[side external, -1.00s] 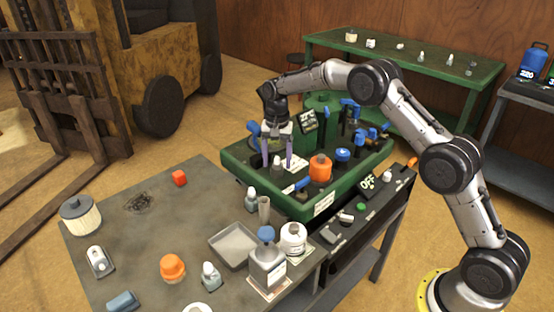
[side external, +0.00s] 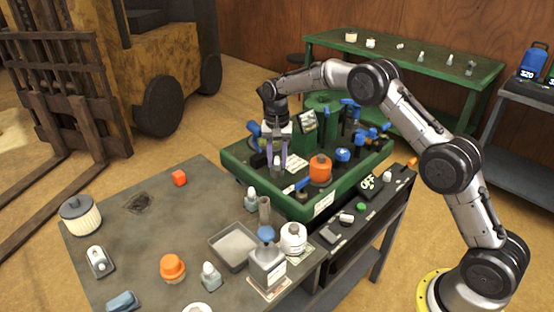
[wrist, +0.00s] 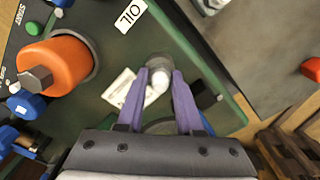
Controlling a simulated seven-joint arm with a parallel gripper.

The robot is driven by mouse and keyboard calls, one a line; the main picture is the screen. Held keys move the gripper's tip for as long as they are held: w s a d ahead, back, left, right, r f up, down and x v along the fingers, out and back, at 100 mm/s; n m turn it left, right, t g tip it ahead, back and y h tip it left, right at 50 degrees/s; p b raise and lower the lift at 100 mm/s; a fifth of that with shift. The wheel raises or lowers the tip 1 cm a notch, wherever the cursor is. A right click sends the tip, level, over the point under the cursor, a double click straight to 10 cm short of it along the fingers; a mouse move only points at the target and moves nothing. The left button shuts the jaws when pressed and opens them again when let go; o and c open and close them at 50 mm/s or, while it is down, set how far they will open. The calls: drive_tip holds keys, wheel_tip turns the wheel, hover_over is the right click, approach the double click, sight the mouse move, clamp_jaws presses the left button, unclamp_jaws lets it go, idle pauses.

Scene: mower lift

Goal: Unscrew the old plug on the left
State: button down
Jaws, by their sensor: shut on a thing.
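The old plug (side external: 277,168) stands upright near the left end of the green mower deck (side external: 232,166), with a white top and a grey lower part. It also shows in the wrist view (wrist: 160,78) between the purple fingers. My gripper (side external: 277,163) points down, its two fingers closed on the sides of the plug; the wrist view shows the fingertips (wrist: 160,82) on either side of its white top. The plug's lower end is partly hidden by the fingers and the deck.
An orange cylinder (side external: 320,168) stands to the right of the plug on the deck, with several blue-handled parts beyond. The grey table (side external: 140,225) in front holds bottles, a shallow tray (side external: 234,247) and a red block (side external: 179,178).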

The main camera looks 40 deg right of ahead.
drive_tip(key=n, duration=0.4)
drive_tip(key=shift+n, duration=0.9)
drive_tip(key=n, duration=0.3)
drive_tip(key=shift+n, duration=1.7)
